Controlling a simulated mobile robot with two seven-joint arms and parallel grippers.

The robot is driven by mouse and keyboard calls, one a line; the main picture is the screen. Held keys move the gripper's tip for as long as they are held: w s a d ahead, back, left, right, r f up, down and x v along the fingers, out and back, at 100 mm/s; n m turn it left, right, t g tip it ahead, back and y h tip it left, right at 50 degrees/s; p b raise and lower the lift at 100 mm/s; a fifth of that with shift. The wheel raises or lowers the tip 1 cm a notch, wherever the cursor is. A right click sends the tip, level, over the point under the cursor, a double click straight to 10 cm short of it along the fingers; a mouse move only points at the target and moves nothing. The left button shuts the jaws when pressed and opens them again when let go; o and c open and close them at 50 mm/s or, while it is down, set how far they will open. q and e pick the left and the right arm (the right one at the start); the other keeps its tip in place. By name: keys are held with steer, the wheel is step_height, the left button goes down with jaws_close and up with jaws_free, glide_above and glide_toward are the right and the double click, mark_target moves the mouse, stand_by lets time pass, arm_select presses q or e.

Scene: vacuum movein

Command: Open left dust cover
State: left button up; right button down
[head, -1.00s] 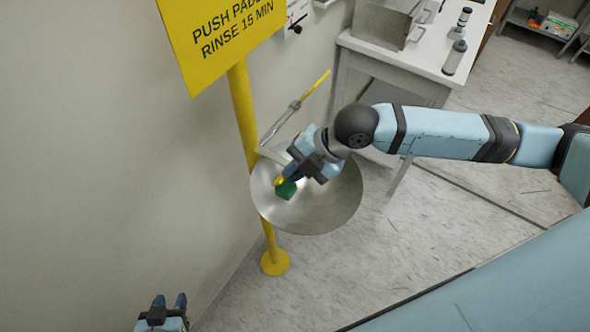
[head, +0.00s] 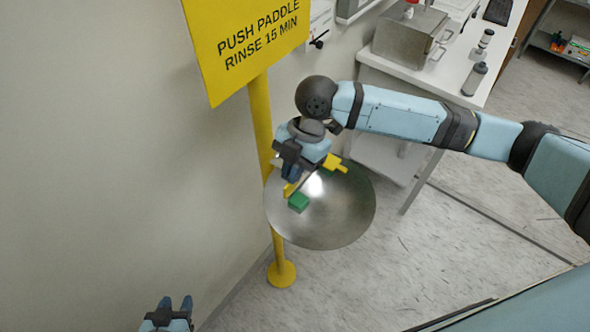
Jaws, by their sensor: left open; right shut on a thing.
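The eyewash bowl (head: 345,215) is a round steel dish on a yellow post. In it, on the left, is a green block (head: 298,203), with a small yellow piece (head: 291,189), which looks like the left dust cover, at its upper left edge. My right gripper (head: 291,178) points down, its fingers shut at this yellow piece; the contact is partly hidden. A second yellow piece (head: 335,163) shows just right of the gripper, at the bowl's back. My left gripper (head: 176,303) is open and empty at the bottom edge, well away from the bowl.
A yellow sign (head: 245,45) hangs on the post (head: 262,115) close to the left wall. A white bench (head: 450,75) with a metal box (head: 408,42) and bottles stands behind my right arm. The floor in front of the bowl is clear.

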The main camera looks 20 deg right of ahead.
steer(key=shift+s+f, duration=0.1)
steer(key=c, duration=1.3)
jaws_free()
steer(key=b+v, duration=0.2)
steer(key=v, duration=1.2)
steer(key=shift+a+b, duration=0.15)
steer(key=shift+b, duration=0.15)
